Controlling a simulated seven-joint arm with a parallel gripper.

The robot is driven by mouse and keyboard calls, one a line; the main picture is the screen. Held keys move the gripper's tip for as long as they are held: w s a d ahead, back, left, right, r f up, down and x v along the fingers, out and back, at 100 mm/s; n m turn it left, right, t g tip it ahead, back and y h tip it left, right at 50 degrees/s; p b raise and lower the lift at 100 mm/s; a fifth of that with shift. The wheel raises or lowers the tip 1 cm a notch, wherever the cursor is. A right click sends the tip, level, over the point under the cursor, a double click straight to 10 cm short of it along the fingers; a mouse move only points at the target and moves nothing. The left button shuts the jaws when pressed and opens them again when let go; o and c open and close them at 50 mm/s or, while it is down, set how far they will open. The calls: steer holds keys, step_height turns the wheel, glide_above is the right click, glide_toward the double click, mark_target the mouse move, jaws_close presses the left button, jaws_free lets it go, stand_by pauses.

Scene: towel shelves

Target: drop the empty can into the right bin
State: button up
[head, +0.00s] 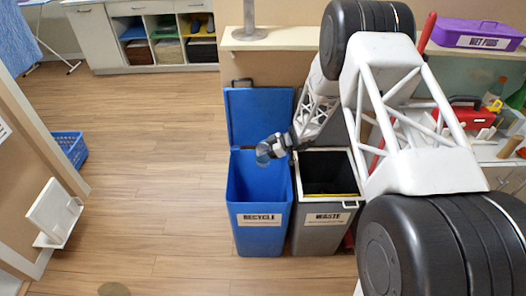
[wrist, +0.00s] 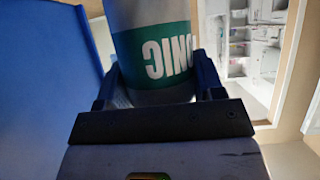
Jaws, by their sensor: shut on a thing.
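My gripper (head: 272,149) is shut on a can. The can (wrist: 155,45) shows in the wrist view between the two dark fingers, silver-grey with a green label and upside-down white letters. In the head view the can (head: 263,155) is small and grey at the gripper's tip. It is above the opening of the blue bin (head: 260,219) marked RECYCLE, near its back right side. The grey bin (head: 325,216) marked WASTE stands just right of the blue one, open and dark inside.
The blue lid (head: 259,112) stands raised behind the blue bin. A shelf (head: 275,41) runs above it. A blue basket (head: 70,148) and a white bracket-like piece (head: 55,212) are at the left. The wooden floor left of the bins is clear.

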steer(key=shift+f, duration=2.85)
steer(key=o, duration=1)
steer(key=shift+c, duration=0.2)
steer(key=shift+d, duration=0.1)
steer(key=v, duration=0.7)
steer(key=shift+d+r, duration=0.2)
steer(key=shift+d, duration=0.1)
